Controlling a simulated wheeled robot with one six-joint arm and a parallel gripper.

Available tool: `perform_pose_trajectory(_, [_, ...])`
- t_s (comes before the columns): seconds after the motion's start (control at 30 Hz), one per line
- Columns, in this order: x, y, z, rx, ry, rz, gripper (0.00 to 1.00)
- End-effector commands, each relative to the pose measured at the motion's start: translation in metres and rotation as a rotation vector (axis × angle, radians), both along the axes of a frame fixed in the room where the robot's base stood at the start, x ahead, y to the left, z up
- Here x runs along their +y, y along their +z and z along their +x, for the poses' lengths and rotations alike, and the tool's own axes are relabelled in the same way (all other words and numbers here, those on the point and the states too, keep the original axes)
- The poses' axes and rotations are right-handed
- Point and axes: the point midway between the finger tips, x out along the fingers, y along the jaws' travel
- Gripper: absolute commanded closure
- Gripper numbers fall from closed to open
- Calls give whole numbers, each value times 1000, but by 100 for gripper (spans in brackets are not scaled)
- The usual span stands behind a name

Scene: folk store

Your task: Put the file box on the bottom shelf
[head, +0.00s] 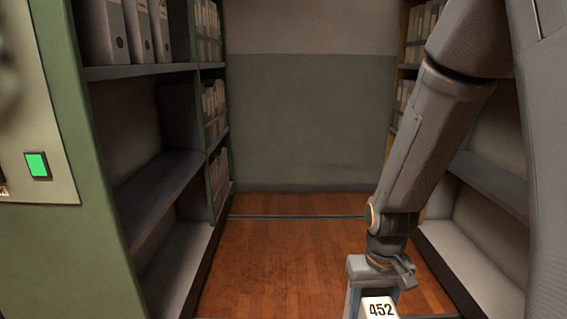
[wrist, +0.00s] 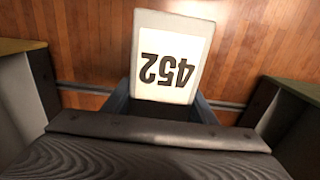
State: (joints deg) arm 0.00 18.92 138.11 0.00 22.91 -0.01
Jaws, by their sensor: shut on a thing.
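The file box (head: 380,308) is light grey with a white label reading 452. It shows at the bottom of the head view, and in the wrist view the file box (wrist: 172,60) appears with its label upside down. My gripper (head: 373,285) is shut on it and holds it over the wooden floor. The lower part of the box is cut off in the head view. The bottom shelf of the left rack (head: 178,262) is bare where it shows. The bottom shelf of the right rack (head: 465,268) also looks bare.
Both racks line a narrow aisle with a wooden floor (head: 285,260) and a wall at the end. The left middle shelf (head: 160,185) and right middle shelf (head: 492,180) are empty nearby. Binders (head: 125,32) stand on the upper left shelf. A floor rail (head: 295,217) crosses the aisle.

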Motion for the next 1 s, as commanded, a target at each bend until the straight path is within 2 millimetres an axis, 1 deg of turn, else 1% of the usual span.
perform_pose_trajectory(0.03, [0, 5, 0, 0, 0, 0, 100])
perform_pose_trajectory(0.13, [0, 9, -1, 0, 0, 0, 100])
perform_pose_trajectory(0.37, [0, 28, -2, 0, 0, 0, 100])
perform_pose_trajectory(1.0, [0, 98, -7, 0, 0, 0, 100])
